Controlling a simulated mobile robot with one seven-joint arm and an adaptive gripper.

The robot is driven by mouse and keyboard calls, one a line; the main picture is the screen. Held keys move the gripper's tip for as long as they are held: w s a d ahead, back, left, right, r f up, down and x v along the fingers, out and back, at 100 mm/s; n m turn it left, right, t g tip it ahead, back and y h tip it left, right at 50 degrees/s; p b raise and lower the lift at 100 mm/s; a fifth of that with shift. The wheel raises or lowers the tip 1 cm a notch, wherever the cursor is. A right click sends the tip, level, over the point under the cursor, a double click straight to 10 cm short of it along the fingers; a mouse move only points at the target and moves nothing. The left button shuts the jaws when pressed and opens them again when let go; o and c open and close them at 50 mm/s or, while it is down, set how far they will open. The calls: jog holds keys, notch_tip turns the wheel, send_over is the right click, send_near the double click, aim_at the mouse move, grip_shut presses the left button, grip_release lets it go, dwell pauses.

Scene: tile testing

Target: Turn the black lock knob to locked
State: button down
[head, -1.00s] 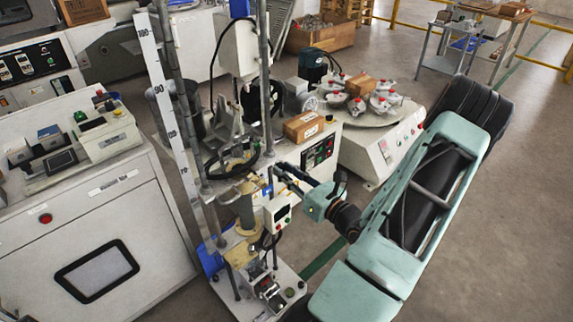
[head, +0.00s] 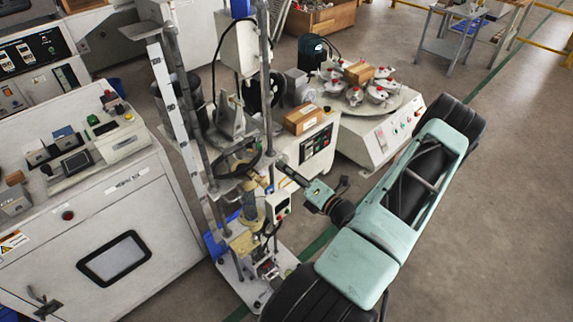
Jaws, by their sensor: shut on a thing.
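My gripper (head: 280,165) reaches in from the right to the upright steel frame of the test stand (head: 228,190), beside its right post. Its dark fingers are closed at the post, level with a black handwheel ring (head: 240,160) on the stand. The fingers are shut on a small part there, apparently the black lock knob. The knob itself is too small and covered by the fingers to make out, so its angle cannot be told.
A white control bench (head: 75,225) stands close on the left. Behind the stand are a cardboard-coloured box (head: 304,120) on a machine and a round table with red-topped fixtures (head: 372,100). Open floor lies to the right.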

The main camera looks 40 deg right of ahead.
jog(key=shift+m+p, duration=0.8)
jog(key=shift+m, duration=1.1)
jog(key=shift+f, duration=0.1)
jog(key=c, duration=1.7)
grip_release()
jog(key=s, duration=0.8)
jog(key=s+d, duration=0.1)
jog(key=s, duration=0.3)
jog(key=shift+r, duration=0.25)
